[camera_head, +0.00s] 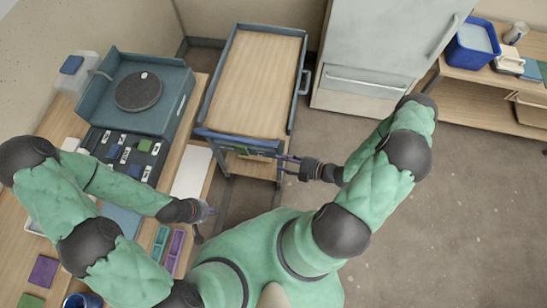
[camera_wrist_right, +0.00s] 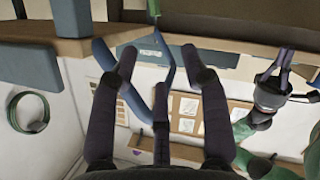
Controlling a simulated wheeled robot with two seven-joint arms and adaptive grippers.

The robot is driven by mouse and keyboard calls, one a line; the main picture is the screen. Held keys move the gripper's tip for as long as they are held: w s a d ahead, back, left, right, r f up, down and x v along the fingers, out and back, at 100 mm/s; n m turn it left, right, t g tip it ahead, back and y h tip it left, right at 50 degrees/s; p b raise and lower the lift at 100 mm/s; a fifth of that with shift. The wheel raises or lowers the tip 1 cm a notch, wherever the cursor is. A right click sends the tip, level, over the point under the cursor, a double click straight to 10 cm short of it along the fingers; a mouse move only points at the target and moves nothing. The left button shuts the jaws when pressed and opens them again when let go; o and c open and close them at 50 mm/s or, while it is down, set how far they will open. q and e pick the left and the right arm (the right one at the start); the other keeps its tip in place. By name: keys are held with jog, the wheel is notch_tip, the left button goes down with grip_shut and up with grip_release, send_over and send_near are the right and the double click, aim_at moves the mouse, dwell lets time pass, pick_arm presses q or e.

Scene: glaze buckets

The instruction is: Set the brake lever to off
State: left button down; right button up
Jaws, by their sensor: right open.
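The wheeled cart (camera_head: 262,75) has a wooden top and a blue-grey frame, and its near edge faces me. My right gripper (camera_head: 285,167) is open at the cart's near right corner. In the right wrist view its dark fingers (camera_wrist_right: 158,58) are spread around a thin blue bar (camera_wrist_right: 166,68) with a green part (camera_wrist_right: 155,28) above it. This may be the brake lever, but I cannot tell its setting or whether a finger touches it. My left gripper (camera_head: 207,222) is open and empty beside the left bench; it also shows in the right wrist view (camera_wrist_right: 282,65).
A wooden bench (camera_head: 20,215) on the left holds a blue-grey box with a dark round disc (camera_head: 138,91) and several small trays. A shelf with a blue bin (camera_head: 472,48) is at the right. The right floor is clear.

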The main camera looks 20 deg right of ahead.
jog(key=v, duration=0.3)
jog(key=shift+s+d+r, duration=0.1)
jog(key=shift+s, duration=0.1)
dwell(0.4)
